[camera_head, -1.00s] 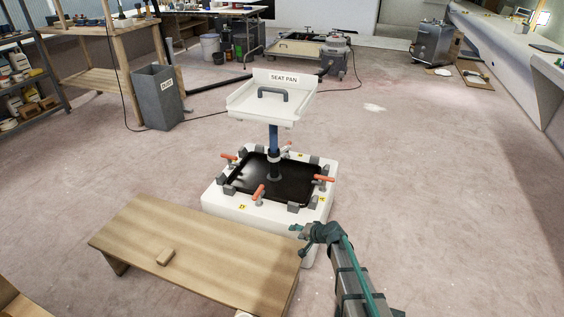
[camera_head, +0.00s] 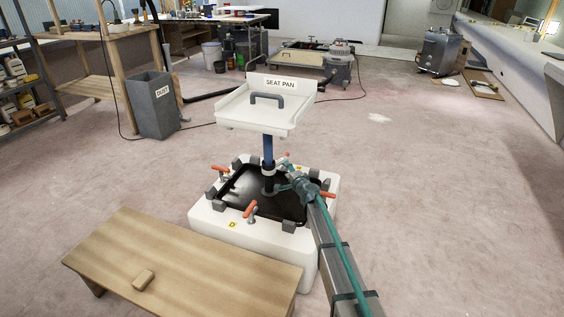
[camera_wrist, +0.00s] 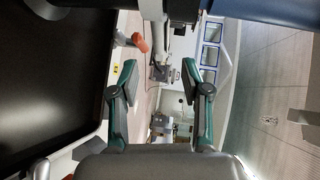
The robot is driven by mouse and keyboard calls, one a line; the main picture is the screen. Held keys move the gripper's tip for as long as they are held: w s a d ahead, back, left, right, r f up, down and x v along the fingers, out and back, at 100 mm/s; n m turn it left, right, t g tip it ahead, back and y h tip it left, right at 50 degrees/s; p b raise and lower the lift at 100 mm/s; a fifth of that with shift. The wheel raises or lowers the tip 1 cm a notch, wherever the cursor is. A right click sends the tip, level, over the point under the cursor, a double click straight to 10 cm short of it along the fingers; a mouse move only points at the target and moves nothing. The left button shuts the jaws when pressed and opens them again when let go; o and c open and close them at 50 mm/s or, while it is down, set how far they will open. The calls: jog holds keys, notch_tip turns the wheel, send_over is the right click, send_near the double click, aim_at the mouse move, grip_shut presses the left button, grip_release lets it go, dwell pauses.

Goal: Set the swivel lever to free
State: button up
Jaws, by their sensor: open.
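The seat post stands on the white base (camera_head: 207,221); its blue upper part (camera_head: 268,150) rises to the white seat pan (camera_head: 252,109). In the wrist view, the blue post (camera_wrist: 270,10) lies across the top. A pale, rod-like part (camera_wrist: 153,12), which looks like the swivel lever, sticks out from the post between and beyond my fingertips. Its setting cannot be read. My gripper (camera_head: 284,186) is beside the post's lower collar, over the black plate. Its fingers (camera_wrist: 160,76) are open with nothing between them that I can see gripped.
Orange-handled clamps (camera_head: 250,209) surround the black plate (camera_head: 238,190); one orange handle (camera_wrist: 141,42) shows near my left finger in the wrist view. A wooden bench (camera_head: 180,262) stands at front left. A grey dust bin (camera_head: 157,105) stands behind left.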

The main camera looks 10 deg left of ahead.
aim_at(281, 163)
jog(key=x, duration=1)
jog(key=shift+f+b, duration=0.1)
jog(key=shift+b, duration=0.2)
grip_shut()
